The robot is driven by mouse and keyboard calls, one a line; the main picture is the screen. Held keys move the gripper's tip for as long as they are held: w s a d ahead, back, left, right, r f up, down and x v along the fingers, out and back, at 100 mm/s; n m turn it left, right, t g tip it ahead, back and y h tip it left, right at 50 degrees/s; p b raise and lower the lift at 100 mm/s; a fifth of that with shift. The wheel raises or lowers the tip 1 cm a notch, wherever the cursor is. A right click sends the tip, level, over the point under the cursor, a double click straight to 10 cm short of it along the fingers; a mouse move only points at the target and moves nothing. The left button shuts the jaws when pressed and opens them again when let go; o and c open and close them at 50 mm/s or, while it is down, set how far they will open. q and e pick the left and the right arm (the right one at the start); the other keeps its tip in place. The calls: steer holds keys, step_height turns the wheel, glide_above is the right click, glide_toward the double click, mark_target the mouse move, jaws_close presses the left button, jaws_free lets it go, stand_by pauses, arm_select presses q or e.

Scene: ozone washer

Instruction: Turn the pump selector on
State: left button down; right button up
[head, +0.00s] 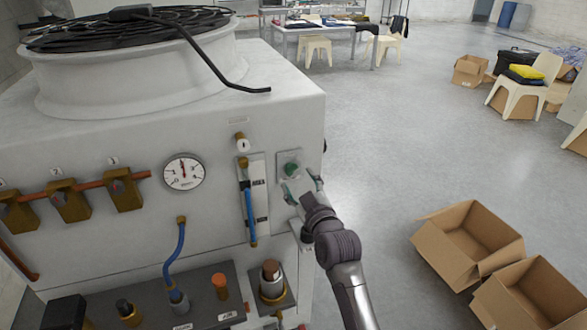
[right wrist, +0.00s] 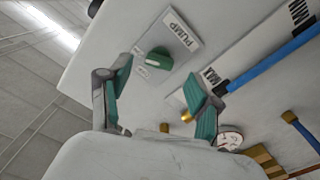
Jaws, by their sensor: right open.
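The pump selector (head: 291,169) is a green knob on a pale square plate, on the right part of the white machine's front. In the right wrist view the green knob (right wrist: 157,58) sits on a plate labelled PUMP, with smaller labels beside it too blurred to read surely. My right gripper (head: 303,187) is open, just below and in front of the selector. In the right wrist view its two teal-padded fingers (right wrist: 158,78) stand apart, with the knob between and beyond their tips. I see no contact with the knob. My left gripper is not in view.
A level gauge with a blue tube (head: 249,205) is just left of the selector. A round dial (head: 184,172) and brass valves (head: 70,201) are farther left. Open cardboard boxes (head: 466,240) lie on the floor at right. The floor between machine and boxes is clear.

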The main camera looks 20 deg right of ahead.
mark_target(294, 172)
steer(key=w, duration=0.2)
steer(key=shift+w+r, duration=0.1)
steer(key=shift+w, duration=0.25)
steer(key=shift+w+p, duration=0.3)
steer(key=shift+w, duration=0.5)
steer(key=c, duration=1.1)
steer(key=shift+m+p, duration=0.5)
steer(key=shift+m, duration=0.5)
steer(key=shift+c, duration=0.2)
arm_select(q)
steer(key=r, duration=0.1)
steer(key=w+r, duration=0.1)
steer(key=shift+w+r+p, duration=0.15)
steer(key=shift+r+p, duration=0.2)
arm_select(e)
steer(key=m, duration=0.3)
steer(key=shift+m, duration=0.3)
steer(key=o, duration=1.1)
